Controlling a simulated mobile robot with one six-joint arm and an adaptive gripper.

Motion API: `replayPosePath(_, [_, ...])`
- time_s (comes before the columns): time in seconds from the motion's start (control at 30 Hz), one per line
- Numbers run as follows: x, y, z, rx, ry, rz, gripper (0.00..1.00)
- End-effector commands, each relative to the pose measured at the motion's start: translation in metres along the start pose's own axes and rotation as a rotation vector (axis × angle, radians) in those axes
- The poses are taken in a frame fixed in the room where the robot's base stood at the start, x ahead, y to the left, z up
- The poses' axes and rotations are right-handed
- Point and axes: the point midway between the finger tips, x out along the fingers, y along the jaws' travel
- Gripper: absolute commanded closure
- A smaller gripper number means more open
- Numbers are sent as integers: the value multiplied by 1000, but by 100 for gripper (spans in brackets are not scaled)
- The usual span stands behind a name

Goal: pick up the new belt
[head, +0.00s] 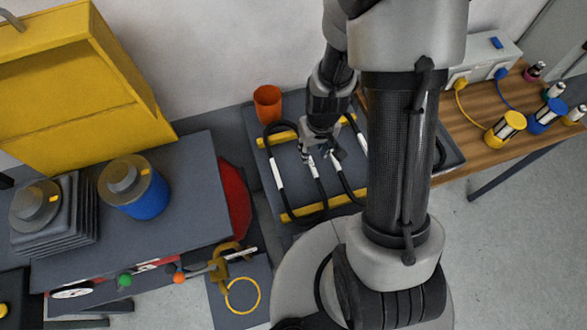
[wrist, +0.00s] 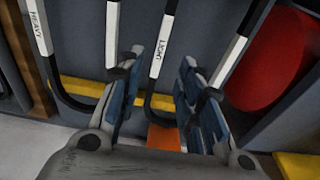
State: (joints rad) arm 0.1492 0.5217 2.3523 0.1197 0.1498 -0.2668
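Two black belt loops with white bands lie on a dark grey tray (head: 252,124) with yellow bars. In the wrist view one belt (wrist: 49,75) is marked HEAVY and the other belt (wrist: 158,84) is marked LIGHT. No label reads "new". The LIGHT belt is the left loop (head: 268,143) in the head view. My gripper (wrist: 160,76) is open over the tray, and the LIGHT belt's marked strand shows between its fingers. I cannot tell whether the fingers touch it. In the head view my gripper (head: 321,156) partly hides the belts.
An orange cup (head: 267,102) stands at the tray's back left corner. A red round thing (head: 236,198) is left of the tray.

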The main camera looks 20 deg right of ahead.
Motion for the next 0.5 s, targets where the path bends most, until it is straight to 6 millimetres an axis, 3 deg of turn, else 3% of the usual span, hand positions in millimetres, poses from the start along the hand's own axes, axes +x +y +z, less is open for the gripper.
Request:
replayPosePath(0.07, [12,0,1,0,-2,0,67])
replayPosePath(0.33, [27,0,1,0,0,0,67])
replayPosePath(0.5, [52,0,6,1,-1,0,67])
